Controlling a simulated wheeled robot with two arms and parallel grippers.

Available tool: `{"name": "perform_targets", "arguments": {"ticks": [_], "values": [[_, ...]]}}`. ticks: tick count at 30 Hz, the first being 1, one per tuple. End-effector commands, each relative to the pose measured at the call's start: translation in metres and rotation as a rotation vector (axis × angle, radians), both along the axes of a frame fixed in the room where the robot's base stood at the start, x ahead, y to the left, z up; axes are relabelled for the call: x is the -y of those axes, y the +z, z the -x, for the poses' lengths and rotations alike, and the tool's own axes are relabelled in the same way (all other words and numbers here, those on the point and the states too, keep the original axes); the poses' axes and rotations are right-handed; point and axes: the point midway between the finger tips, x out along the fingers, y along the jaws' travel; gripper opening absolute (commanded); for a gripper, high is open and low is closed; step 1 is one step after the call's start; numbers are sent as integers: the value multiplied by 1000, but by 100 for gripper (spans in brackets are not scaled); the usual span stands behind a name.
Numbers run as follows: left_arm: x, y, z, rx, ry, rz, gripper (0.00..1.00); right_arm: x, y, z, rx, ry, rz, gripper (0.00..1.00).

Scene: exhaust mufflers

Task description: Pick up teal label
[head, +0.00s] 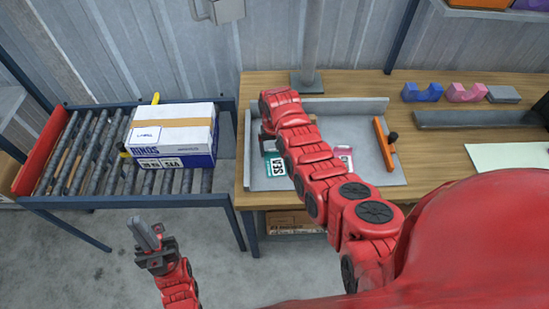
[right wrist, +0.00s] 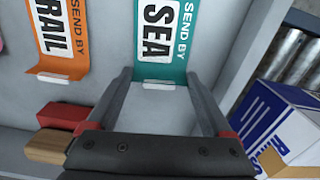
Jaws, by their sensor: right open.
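The teal label (right wrist: 182,45), printed SEND BY SEA, lies flat in the grey tray in the right wrist view, with a white tab (right wrist: 164,85) at its near end. In the head view the teal label (head: 274,167) shows left of my right arm, which partly covers it. My right gripper (right wrist: 158,78) is open and empty; its fingertips stand either side of the label's tabbed end, apart from each other. In the head view its fingers are mostly hidden by the arm. My left gripper (head: 145,233) is over the floor at lower left, away from the labels; its finger gap is unclear.
An orange SEND BY RAIL label (right wrist: 60,38) lies beside the teal one, and a pink label (head: 344,154) farther right. The grey tray (head: 375,172) has raised walls and an orange-handled tool (head: 384,143). A white-blue box (head: 172,135) stands on rollers (head: 62,160) at left.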

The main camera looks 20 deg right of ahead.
Motion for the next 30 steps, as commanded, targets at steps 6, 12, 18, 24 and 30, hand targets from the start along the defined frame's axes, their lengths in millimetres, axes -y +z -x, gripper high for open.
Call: {"name": "perform_targets", "arguments": {"ticks": [6, 12, 18, 24, 30], "values": [[0, 0, 0, 0, 0, 0, 0, 0, -1, 0, 0, 0, 0, 81], [0, 0, 0, 0, 0, 0, 0, 0, -1, 0, 0, 0, 0, 45], [0, 0, 0, 0, 0, 0, 0, 0, -1, 0, 0, 0, 0, 9], [0, 0, 0, 0, 0, 0, 0, 0, -1, 0, 0, 0, 0, 0], [0, -2, 0, 0, 0, 0, 0, 0, 1, 0, 1, 0, 0, 0]]}}
